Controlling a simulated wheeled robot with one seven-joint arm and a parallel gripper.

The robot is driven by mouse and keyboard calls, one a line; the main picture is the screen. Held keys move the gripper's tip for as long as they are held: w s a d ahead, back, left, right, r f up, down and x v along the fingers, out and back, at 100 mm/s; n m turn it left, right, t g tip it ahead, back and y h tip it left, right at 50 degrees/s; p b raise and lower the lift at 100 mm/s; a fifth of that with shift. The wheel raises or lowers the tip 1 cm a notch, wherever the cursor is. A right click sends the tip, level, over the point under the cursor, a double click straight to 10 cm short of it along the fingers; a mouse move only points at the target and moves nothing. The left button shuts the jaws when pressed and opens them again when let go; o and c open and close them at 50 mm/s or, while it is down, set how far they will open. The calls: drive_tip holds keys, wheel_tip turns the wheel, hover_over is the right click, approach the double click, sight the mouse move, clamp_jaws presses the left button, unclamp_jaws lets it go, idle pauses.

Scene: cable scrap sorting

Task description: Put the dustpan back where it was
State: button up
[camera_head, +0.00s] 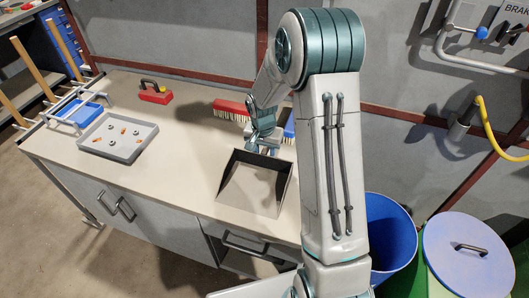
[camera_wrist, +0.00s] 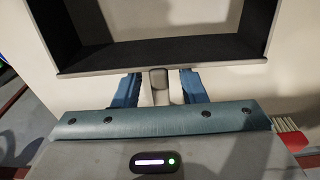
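The dustpan (camera_head: 259,158) is a grey, open-topped pan with dark inner walls, at the front middle of the workbench. My gripper (camera_head: 262,143) is at its back, low over the bench. In the wrist view the pan's dark back wall (camera_wrist: 165,55) fills the top, with its grey handle (camera_wrist: 158,84) pointing toward me. My gripper's two blue fingers (camera_wrist: 159,92) stand on either side of the handle, with a narrow gap showing on each side. The gripper looks open around the handle. The fingertips are partly hidden in the head view.
A red brush (camera_head: 230,108) and a blue brush (camera_head: 289,128) lie behind my gripper. A grey tray (camera_head: 118,154) with small pieces and a red block (camera_head: 155,95) are on the left. A blue bin (camera_head: 393,232) and a lidded green bin (camera_head: 468,250) stand right. Bench left of the dustpan is clear.

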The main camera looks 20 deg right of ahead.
wheel_tip(320, 180, up, 11)
drive_tip(key=s, duration=0.1)
drive_tip(key=s+a+r+n+t, duration=0.1)
drive_tip(key=s+r+n, duration=0.2)
drive_tip(key=s, duration=0.9)
drive_tip(key=s+a+r+n+t, duration=0.1)
drive_tip(key=s+r+n, duration=0.2)
drive_tip(key=s, duration=0.9)
wheel_tip(320, 180, up, 2)
drive_tip(key=shift+r+n+y+b, duration=0.2)
drive_tip(key=shift+n+y+b, duration=0.1)
drive_tip(key=shift+n, duration=0.1)
drive_tip(key=shift+a, duration=0.1)
drive_tip(key=shift+c, duration=1)
